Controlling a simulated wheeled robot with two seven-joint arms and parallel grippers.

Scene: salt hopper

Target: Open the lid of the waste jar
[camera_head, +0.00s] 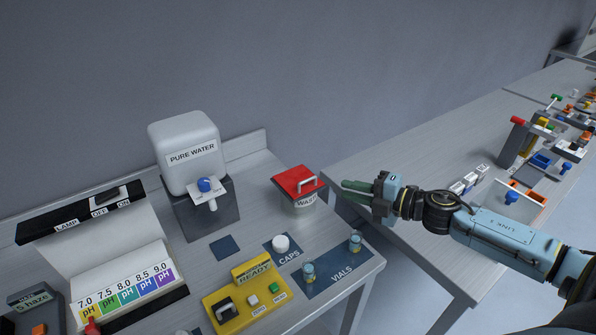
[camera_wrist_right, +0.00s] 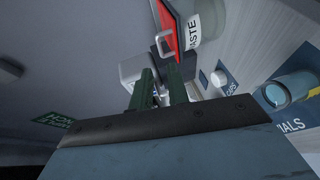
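The waste jar (camera_head: 305,206) is a pale round jar marked WASTE at the right end of the near table. Its square red lid (camera_head: 289,179) lies shut over the top, with a white bar handle (camera_head: 307,183) on it. In the right wrist view, the jar (camera_wrist_right: 212,18), red lid (camera_wrist_right: 173,12) and handle (camera_wrist_right: 192,32) show at the top, beyond the fingers. My right gripper (camera_head: 345,188) is to the right of the jar, its green fingers pointing left toward it, apart from the lid. The fingers (camera_wrist_right: 162,82) stand apart with nothing between them. My left gripper is not in view.
A PURE WATER tank (camera_head: 186,145) stands left of the jar. In front are a white cap (camera_head: 281,243), a VIALS mat (camera_head: 325,277) with two vials, and a yellow READY box (camera_head: 238,302). A second table (camera_head: 420,150) lies right, beyond a gap.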

